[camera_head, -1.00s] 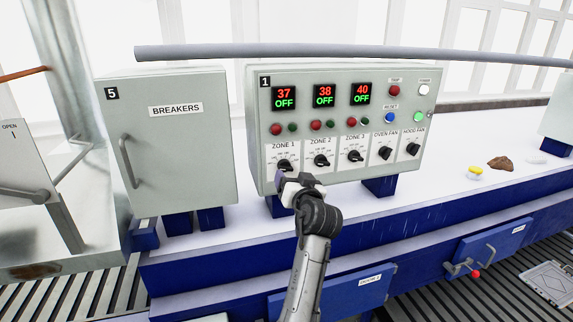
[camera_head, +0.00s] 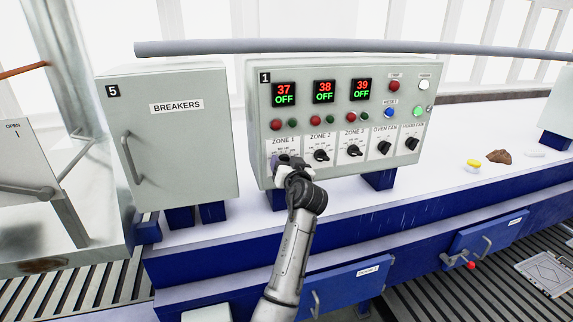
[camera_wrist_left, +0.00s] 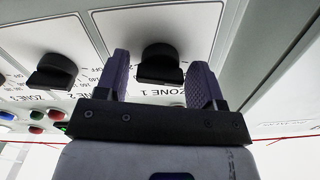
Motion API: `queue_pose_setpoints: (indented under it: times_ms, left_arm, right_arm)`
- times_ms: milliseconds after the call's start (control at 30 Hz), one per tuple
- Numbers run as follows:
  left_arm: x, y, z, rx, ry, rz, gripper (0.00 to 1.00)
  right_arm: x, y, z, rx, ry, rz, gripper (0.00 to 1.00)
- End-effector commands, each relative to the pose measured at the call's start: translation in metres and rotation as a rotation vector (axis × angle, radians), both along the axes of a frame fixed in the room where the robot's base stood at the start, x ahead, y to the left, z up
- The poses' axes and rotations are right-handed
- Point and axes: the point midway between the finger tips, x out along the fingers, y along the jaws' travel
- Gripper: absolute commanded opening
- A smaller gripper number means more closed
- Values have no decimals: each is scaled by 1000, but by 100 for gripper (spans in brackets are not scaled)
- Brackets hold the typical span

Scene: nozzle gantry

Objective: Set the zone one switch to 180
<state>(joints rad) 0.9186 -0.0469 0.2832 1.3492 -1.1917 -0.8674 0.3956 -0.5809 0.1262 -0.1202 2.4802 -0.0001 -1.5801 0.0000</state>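The zone one switch (camera_wrist_left: 158,62) is a black knob on a white plate, seen in the left wrist view. My left gripper (camera_wrist_left: 160,74) is open, with one purple finger on each side of the knob and gaps between them. In the head view my left gripper (camera_head: 282,163) is at the ZONE 1 plate (camera_head: 285,141) and hides most of the knob and its scale. The zone 1 display (camera_head: 284,94) reads 37 and OFF. I cannot read the knob's setting. My right gripper is not in view.
The zone 2 knob (camera_head: 321,155) is close to the right of my gripper. The zone 3 knob (camera_head: 354,151) and two fan switches follow. The breakers box (camera_head: 178,150) stands to the left. A grey rail (camera_head: 350,48) crosses above the panel.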

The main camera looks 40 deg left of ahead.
Motion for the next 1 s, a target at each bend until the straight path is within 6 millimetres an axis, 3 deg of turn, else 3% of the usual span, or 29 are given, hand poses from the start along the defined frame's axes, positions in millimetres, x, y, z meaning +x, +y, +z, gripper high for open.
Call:
queue_pose_setpoints:
  times_ms: [67, 400, 733, 1000]
  left_arm:
    - [0, 0, 0, 0, 0, 0, 55]
    - [0, 0, 0, 0, 0, 0, 22]
    - [0, 0, 1, 36, 51, 0, 22]
    - [0, 0, 2, 155, 220, 0, 22]
  right_arm:
    - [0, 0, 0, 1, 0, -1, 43]
    - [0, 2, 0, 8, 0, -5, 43]
    - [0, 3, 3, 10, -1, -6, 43]
    - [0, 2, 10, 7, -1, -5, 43]
